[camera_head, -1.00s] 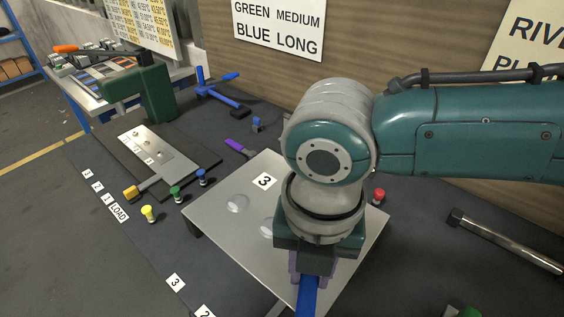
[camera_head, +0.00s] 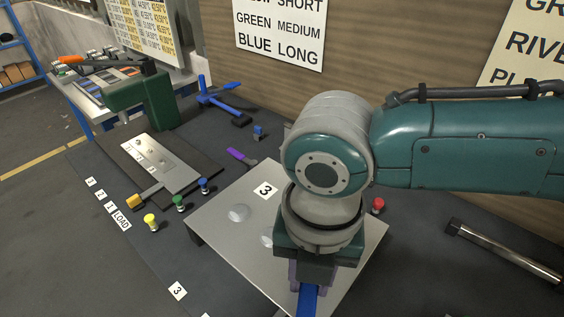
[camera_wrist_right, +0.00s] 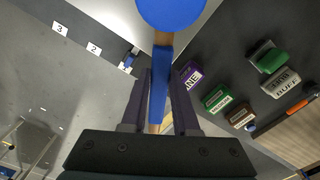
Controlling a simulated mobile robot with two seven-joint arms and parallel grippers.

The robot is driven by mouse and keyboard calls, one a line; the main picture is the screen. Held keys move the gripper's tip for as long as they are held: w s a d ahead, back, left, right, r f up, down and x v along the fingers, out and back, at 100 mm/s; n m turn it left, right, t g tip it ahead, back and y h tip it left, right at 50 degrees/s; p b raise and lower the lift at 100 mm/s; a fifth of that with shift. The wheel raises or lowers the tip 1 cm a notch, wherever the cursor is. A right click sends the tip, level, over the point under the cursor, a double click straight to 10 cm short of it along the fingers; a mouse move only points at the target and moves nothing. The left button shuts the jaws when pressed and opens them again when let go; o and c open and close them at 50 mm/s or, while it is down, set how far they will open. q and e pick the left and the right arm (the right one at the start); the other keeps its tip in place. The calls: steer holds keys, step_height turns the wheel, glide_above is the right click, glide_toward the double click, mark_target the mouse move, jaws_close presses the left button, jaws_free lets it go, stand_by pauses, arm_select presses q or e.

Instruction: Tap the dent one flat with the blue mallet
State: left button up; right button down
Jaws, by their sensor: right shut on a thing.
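The blue mallet is held in my right gripper (camera_head: 308,274); its blue handle (camera_head: 308,300) runs out of the bottom of the head view. In the right wrist view, the gripper (camera_wrist_right: 161,85) is shut around the handle, and the round blue mallet head (camera_wrist_right: 172,10) is at the top edge. A grey metal panel (camera_head: 225,240) marked 3 lies beneath my right arm. One round dent (camera_head: 239,212) shows clearly on it; a second (camera_head: 267,237) is partly hidden by the arm. No number shows at either dent. My left gripper is not in view.
A smaller plate (camera_head: 160,165) lies on a dark mat at the left. Yellow (camera_head: 151,222), green (camera_head: 179,203) and blue (camera_head: 203,186) knobs stand nearby, with a red one (camera_head: 377,205) right of the panel. A metal bar (camera_head: 505,250) lies at the right.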

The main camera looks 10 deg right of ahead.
steer(key=shift+r, duration=0.1)
steer(key=shift+r, duration=0.15)
stand_by(0.3)
step_height(320, 180, up, 5)
steer(key=p, duration=0.5)
stand_by(0.4)
